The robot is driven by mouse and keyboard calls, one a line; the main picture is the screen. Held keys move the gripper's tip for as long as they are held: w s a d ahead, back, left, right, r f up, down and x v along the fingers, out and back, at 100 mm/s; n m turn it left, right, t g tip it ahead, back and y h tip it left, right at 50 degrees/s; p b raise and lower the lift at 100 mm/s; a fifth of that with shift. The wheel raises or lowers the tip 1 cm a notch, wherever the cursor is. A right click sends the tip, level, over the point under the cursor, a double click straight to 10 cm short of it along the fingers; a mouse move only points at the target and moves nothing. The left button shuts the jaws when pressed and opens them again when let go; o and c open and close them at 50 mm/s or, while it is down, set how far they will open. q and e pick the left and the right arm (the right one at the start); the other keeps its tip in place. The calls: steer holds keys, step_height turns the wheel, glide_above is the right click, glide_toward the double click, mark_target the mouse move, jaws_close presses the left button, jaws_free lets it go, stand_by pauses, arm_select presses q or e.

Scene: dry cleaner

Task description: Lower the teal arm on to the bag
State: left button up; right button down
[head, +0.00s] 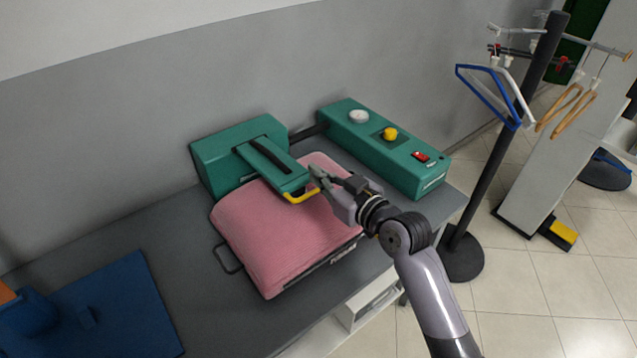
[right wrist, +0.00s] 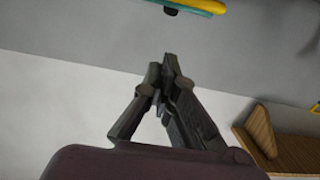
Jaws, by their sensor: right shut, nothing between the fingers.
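The teal arm (head: 270,166) reaches forward from a teal box (head: 222,162) and lies over the back part of the pink bag (head: 285,243). I cannot tell whether it touches the bag. Its yellow handle (head: 303,196) is at its front end. The bag lies flat on a dark tray (head: 316,276). My right gripper (head: 317,176) is shut and empty, close to the right of the handle in the head view. In the right wrist view the shut fingers (right wrist: 165,65) stand apart from the teal and yellow end (right wrist: 205,6) at the top edge. My left gripper is not in view.
A teal control box (head: 390,150) with a gauge, yellow knob and red switch stands at the counter's back right. A blue mat (head: 110,310) lies at the left. A dark pole (head: 500,150) with hangers stands on the floor at the right. Bare counter (head: 140,235) lies left of the bag.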

glide_above(320, 213)
steer(key=shift+w+a+f, duration=0.1)
steer(key=shift+f, duration=0.95)
steer(key=shift+w+a+f, duration=0.1)
steer(key=shift+f, duration=0.95)
steer(key=f+b, duration=0.2)
steer(key=f, duration=0.1)
steer(key=f+b, duration=0.1)
steer(key=shift+s+d+f, duration=0.15)
steer(key=shift+s+f, duration=0.1)
steer(key=shift+r, duration=0.1)
